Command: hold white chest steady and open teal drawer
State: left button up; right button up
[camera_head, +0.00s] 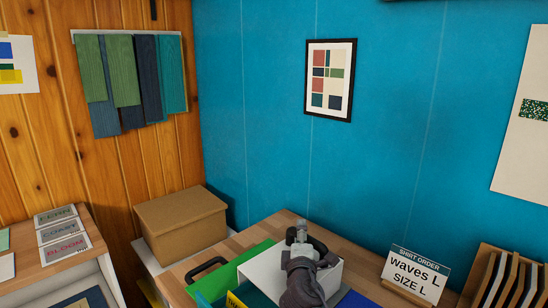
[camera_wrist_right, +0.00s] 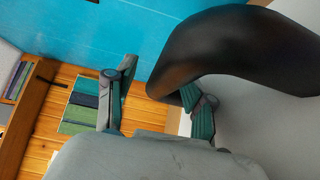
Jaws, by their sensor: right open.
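The white chest (camera_head: 262,266) stands on the wooden worktop at the bottom middle of the head view, partly hidden by my right arm. My right gripper (camera_head: 300,232) is above it, open. A black curved handle (camera_wrist_right: 225,45) fills much of the right wrist view, close to my fingers; contact cannot be told. A pale grey surface (camera_wrist_right: 265,125) lies beside it. A teal surface (camera_head: 260,298) shows low at the chest's front, cut by the frame edge; I cannot tell how far any drawer is open. My left gripper is not in view.
Left of the chest are a green panel (camera_head: 232,272) and another black handle (camera_head: 205,268). A cardboard box (camera_head: 180,222) stands further left. A shirt order sign (camera_head: 415,276) and a wooden rack (camera_head: 505,280) are to the right. The blue wall (camera_head: 250,130) is behind.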

jog(key=shift+s, duration=0.1)
jog(key=s, duration=0.8)
jog(key=s+a, duration=0.1)
jog(key=s, duration=0.2)
jog(key=shift+s, duration=0.4)
jog(key=o, duration=0.5)
jog(key=shift+f, duration=0.15)
